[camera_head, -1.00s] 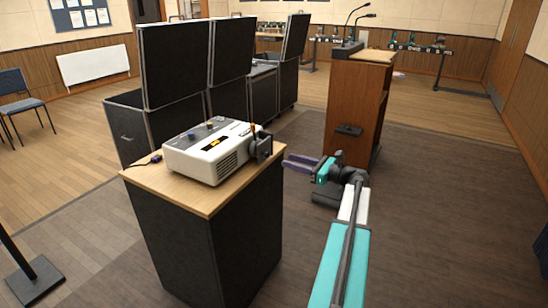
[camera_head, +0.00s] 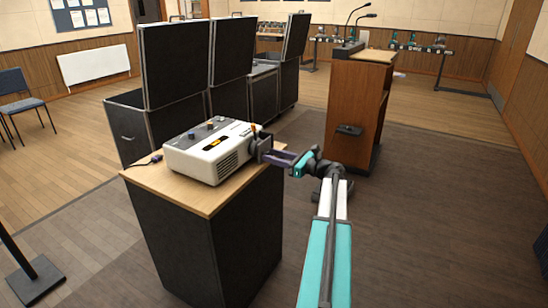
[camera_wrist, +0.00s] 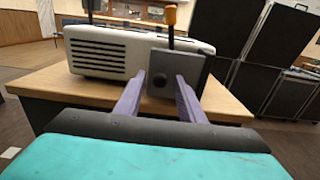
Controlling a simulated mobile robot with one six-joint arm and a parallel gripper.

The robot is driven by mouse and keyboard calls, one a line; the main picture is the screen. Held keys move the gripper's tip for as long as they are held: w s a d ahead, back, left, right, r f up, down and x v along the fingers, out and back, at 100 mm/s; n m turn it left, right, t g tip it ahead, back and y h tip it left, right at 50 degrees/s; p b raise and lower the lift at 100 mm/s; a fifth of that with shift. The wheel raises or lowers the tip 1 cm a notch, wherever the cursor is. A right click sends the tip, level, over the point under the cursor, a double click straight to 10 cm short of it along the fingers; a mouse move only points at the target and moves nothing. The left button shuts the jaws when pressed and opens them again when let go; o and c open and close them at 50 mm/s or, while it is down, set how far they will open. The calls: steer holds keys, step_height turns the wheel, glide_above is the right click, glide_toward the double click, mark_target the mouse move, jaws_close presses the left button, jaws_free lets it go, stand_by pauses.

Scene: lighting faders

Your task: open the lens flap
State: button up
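A white projector (camera_head: 208,152) sits on the wooden top of a black cabinet. At its right front end is a dark grey lens flap (camera_head: 264,144) with an upright orange-tipped lever (camera_head: 254,130) next to it. In the wrist view the flap (camera_wrist: 190,66) stands dark at the projector's front right, and a grey block (camera_wrist: 160,84) projects toward me. My gripper (camera_wrist: 160,78) has its two purple fingers apart, one on each side of this block. Whether the fingers touch it, I cannot tell. In the head view my gripper (camera_head: 272,157) reaches the flap from the right. The lens itself is hidden.
The wooden cabinet top (camera_head: 200,196) lies just below my fingers. Tall black cases (camera_head: 178,62) stand behind it. A wooden lectern (camera_head: 357,105) with microphones stands behind my arm. The floor to the right is open.

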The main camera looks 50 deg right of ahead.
jaws_close()
steer(key=shift+w+a, duration=0.1)
